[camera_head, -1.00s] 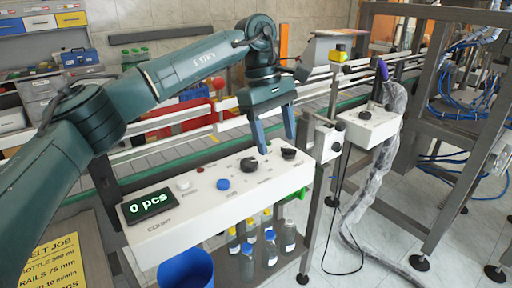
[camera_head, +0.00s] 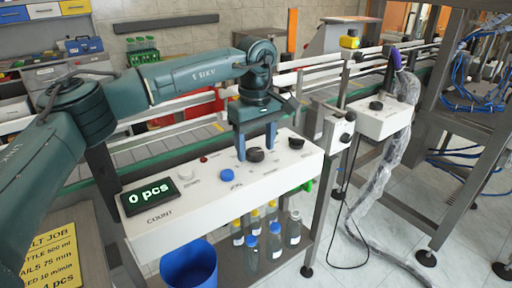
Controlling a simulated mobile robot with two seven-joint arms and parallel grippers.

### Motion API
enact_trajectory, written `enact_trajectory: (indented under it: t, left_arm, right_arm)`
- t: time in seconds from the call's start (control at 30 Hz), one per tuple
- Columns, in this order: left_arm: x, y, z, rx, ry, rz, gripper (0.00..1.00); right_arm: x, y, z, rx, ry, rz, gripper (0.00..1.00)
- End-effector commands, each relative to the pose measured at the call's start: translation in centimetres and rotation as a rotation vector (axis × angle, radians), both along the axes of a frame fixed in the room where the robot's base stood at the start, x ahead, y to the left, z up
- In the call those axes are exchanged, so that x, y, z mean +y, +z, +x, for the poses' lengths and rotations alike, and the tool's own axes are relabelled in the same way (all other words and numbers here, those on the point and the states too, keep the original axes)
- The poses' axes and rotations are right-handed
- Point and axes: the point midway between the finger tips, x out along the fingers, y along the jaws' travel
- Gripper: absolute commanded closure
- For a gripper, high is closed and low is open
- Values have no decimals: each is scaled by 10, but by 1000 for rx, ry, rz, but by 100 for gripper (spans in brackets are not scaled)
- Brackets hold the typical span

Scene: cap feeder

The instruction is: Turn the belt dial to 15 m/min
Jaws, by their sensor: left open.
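A white control panel (camera_head: 205,203) carries two black dials. The left black dial (camera_head: 256,155) sits between the two fingers of my left gripper (camera_head: 256,153), which is open and pointing down around it. I cannot tell whether the fingers touch it. The right black dial (camera_head: 296,143) stands free beside the gripper. The panel lettering is too small to read, so I cannot tell which dial is the belt dial or where it points. My right gripper is not in view.
A yellow job sheet (camera_head: 50,262) lies at lower left. The conveyor (camera_head: 150,147) runs behind. Bottles and a blue bin (camera_head: 188,268) stand below.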

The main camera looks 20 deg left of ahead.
Motion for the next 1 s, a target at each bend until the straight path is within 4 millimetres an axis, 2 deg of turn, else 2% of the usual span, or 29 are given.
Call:
enact_trajectory:
  t: [0.13,0.4,0.9,1.0]
  left_arm:
    - [0,-8,0,-1,0,-1,39]
    - [0,-10,0,0,0,-1,39]
    - [0,-10,0,0,0,-1,79]
    - [0,-10,0,1,0,-1,84]
  right_arm:
    - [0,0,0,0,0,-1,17]
    - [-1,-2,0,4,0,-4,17]
    - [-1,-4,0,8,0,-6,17]
    - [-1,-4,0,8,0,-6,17]
